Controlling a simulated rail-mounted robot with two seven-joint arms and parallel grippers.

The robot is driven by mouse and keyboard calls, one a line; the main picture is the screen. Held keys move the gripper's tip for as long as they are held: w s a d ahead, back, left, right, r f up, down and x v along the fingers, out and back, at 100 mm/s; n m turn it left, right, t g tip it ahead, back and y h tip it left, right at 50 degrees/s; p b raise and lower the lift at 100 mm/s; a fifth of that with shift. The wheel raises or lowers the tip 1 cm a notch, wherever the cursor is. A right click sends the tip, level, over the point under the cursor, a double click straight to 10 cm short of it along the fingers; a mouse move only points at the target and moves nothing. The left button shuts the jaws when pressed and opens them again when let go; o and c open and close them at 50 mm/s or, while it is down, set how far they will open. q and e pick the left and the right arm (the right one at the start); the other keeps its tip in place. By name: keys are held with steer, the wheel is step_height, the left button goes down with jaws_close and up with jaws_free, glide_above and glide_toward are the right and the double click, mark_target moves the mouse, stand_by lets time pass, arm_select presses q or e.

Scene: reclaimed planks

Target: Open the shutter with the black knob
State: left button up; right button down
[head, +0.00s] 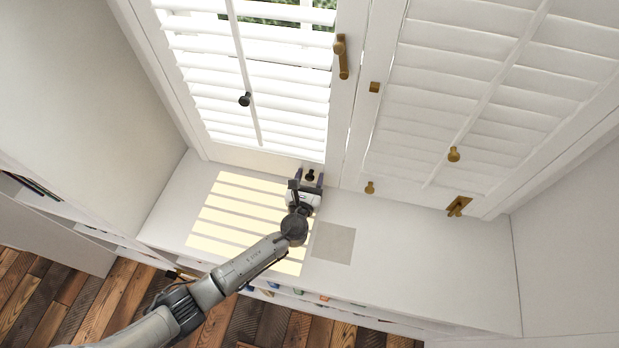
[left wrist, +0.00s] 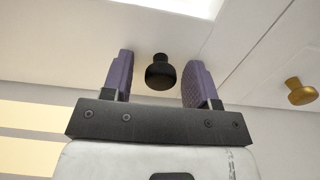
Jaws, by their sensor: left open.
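The left white shutter (head: 260,158) stands in the window with its louvres letting light through. A small black knob (head: 310,175) sits low on its bottom rail, near the right corner. Another black knob (head: 244,99) is on its tilt rod. My left gripper (head: 308,181) is open at the lower knob. In the left wrist view its purple fingers (left wrist: 160,80) stand on either side of that black knob (left wrist: 160,74), with gaps on both sides. My right gripper is not in view.
The right shutter (head: 395,190) looks shut and has a brass knob (head: 370,188) low on its frame and another (head: 454,154) on its rod. A brass handle (head: 341,57) is on the frame between them. The white sill (head: 420,260) below is largely clear.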

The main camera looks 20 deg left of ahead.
arm_select(q)
steer(key=shift+c, duration=0.3)
jaws_close()
